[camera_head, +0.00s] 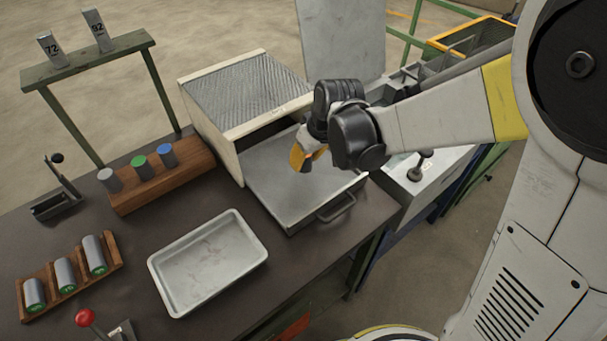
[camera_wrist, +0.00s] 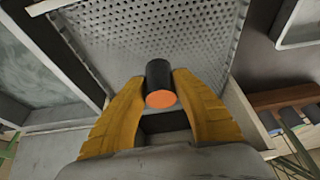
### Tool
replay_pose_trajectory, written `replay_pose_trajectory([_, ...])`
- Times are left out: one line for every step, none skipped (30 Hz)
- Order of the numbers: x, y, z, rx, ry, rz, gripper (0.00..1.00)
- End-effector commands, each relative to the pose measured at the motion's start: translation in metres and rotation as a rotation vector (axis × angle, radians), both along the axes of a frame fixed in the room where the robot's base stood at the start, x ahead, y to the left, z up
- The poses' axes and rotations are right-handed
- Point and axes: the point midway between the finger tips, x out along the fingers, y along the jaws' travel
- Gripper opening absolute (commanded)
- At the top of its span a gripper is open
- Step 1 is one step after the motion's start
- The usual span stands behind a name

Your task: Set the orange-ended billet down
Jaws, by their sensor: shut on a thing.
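In the wrist view the billet (camera_wrist: 158,75) is a dark cylinder with a bright orange end face. My gripper (camera_wrist: 162,86) is shut on it, with one yellow finger on each side. In the head view my gripper (camera_head: 308,157) is above the grey pull-out drawer (camera_head: 278,186) of the furnace, near its middle.
The furnace box (camera_head: 212,149) with a ribbed top stands behind the drawer. A pale empty tray (camera_head: 157,265) lies on the dark bench. A wooden block (camera_head: 176,188) holds green-, blue- and grey-topped billets. A wooden rack (camera_head: 110,252) holds three green-ended ones. A red-knobbed lever (camera_head: 86,318) stands in front.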

Motion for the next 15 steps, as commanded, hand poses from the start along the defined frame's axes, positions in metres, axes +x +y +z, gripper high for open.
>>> replay_pose_trajectory([-0.002,0.002,-0.002,0.0,-0.001,0.001,0.0])
replay_pose_trajectory([-0.003,0.003,-0.003,0.0,-0.001,0.001,0.0])
replay_pose_trajectory([-0.004,0.003,-0.004,0.0,-0.001,0.001,0.0])
replay_pose_trajectory([-0.004,0.003,-0.007,0.0,-0.001,0.001,0.0])
replay_pose_trajectory([-0.004,0.003,-0.01,0.0,0.0,0.001,0.0])
replay_pose_trajectory([-0.003,0.003,-0.015,0.0,0.0,0.001,0.0])
replay_pose_trajectory([-0.003,0.003,-0.019,0.0,0.0,0.001,0.0])
replay_pose_trajectory([-0.003,0.003,-0.024,0.0,0.0,0.001,0.0])
replay_pose_trajectory([-0.003,0.003,-0.031,0.0,0.0,0.001,0.0])
replay_pose_trajectory([-0.003,0.003,-0.036,0.0,0.0,0.001,0.0])
replay_pose_trajectory([-0.003,0.003,-0.04,0.0,0.0,0.0,0.0])
replay_pose_trajectory([-0.003,0.003,-0.043,0.0,0.0,0.0,0.0])
replay_pose_trajectory([-0.003,0.003,-0.044,0.0,0.0,0.0,0.0])
replay_pose_trajectory([-0.003,0.003,-0.044,0.0,0.0,0.0,0.0])
replay_pose_trajectory([-0.003,0.003,-0.043,0.0,0.0,0.0,0.0])
